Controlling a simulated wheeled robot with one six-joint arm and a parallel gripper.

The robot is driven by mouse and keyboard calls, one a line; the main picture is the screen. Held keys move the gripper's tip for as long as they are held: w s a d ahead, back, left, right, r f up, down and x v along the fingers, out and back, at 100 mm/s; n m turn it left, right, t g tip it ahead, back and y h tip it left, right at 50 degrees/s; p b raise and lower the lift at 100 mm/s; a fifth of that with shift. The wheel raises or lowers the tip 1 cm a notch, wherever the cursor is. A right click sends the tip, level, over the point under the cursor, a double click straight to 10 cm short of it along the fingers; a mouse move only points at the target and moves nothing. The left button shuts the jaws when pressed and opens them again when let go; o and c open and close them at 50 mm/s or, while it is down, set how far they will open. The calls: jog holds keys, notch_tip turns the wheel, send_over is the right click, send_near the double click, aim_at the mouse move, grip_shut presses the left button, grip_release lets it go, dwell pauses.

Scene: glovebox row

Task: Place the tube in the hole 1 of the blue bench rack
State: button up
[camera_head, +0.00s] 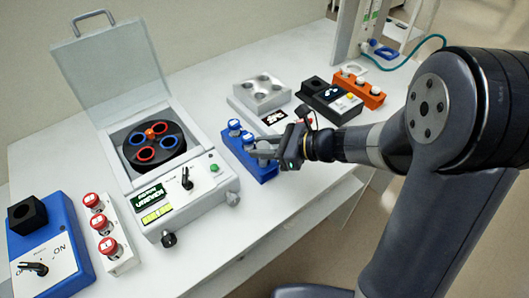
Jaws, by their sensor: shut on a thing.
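The blue bench rack (265,175) stands on the white bench right of the centrifuge. Tubes with blue and white caps (234,125) stand upright in its far part. My gripper (260,151) is over the near part of the rack, its fingers reaching in from the right. It is shut on a tube, which is mostly hidden by the fingers. I cannot tell whether this tube is inside a hole or just above it. The hole numbers are too small to read.
An open centrifuge (205,185) with a ringed rotor stands left of the rack. A white rack of red-capped tubes (122,262) and a blue switch box (65,225) are farther left. A grey block (262,92), a black device (318,95) and an orange rack (368,93) stand behind my gripper.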

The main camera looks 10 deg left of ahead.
jog(key=shift+f, duration=1.1)
jog(key=shift+f, duration=0.15)
jog(key=shift+f+b, duration=0.15)
jog(key=shift+b, duration=0.15)
jog(key=o, duration=0.9)
jog(key=shift+o, duration=0.2)
jog(key=shift+r, duration=0.3)
jog(key=shift+d+r+p, duration=0.15)
jog(key=shift+d+p, duration=0.1)
jog(key=shift+p, duration=0.05)
jog(key=v, duration=1.1)
jog(key=shift+d, duration=0.2)
